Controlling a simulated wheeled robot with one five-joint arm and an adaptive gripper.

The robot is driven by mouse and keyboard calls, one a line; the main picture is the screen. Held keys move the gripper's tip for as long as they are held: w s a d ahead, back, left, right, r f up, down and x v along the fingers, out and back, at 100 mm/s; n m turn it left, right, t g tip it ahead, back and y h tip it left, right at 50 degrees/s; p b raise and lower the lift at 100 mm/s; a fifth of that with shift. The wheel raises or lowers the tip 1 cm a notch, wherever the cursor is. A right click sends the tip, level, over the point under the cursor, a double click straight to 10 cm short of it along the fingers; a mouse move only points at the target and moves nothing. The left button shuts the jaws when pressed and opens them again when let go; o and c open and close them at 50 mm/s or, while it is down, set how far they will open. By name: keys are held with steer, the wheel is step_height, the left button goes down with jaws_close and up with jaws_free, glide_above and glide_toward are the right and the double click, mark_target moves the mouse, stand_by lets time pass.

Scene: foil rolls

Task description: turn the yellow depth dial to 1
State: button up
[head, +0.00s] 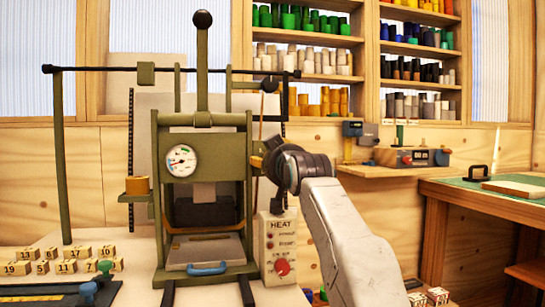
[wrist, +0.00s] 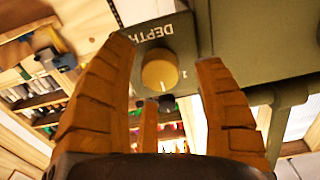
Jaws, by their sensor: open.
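The yellow depth dial (wrist: 160,71) is in the upper middle of the wrist view, on a dark green panel under the word DEPTH. A small 1 is printed just right of the dial. A pale mark shows at the dial's lower edge. My gripper (wrist: 164,52) is open, its brown ribbed fingers spread to both sides of the dial, with a gap left and right. Whether any fingertip touches the dial is unclear. In the head view my gripper (head: 268,160) is at the press's right side, and the dial is hidden there.
The green foil press (head: 200,140) has a round gauge and a tall lever. A HEAT box (head: 280,245) with a red knob stands below my gripper. Numbered wooden blocks (head: 65,258) lie at left. A shelf with a grey device (head: 412,158) is at right.

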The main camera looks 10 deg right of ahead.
steer(key=shift+w, duration=0.45)
steer(key=shift+c, duration=0.2)
steer(key=c, duration=1.2)
steer(key=shift+n+p, duration=0.3)
steer(key=shift+n, duration=0.1)
steer(key=n+p, duration=0.1)
steer(key=n, duration=0.3)
steer(key=shift+r+n+p, duration=0.15)
steer(key=shift+n+p, duration=0.15)
steer(key=shift+p, duration=0.05)
steer(key=n+p, duration=0.1)
steer(key=n, duration=0.3)
steer(key=shift+n, duration=0.4)
